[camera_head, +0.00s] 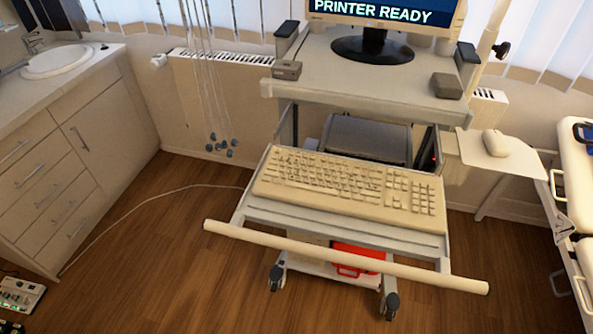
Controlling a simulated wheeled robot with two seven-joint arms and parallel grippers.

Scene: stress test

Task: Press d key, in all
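A beige keyboard (350,188) lies on the pull-out tray (330,222) of a wheeled cart, tilted a little so its right end is lower in the picture. The letter keys (325,174) are in its left and middle part, with a number pad at the right. The d key is too small to single out. Neither of my grippers shows in the head view.
A monitor (387,14) reading "PRINTER READY" stands on the cart's top shelf (340,74). A long pale handle bar (345,257) crosses in front of the tray. A mouse (496,143) sits on a side shelf at the right. Wooden floor (170,270) is open at the left.

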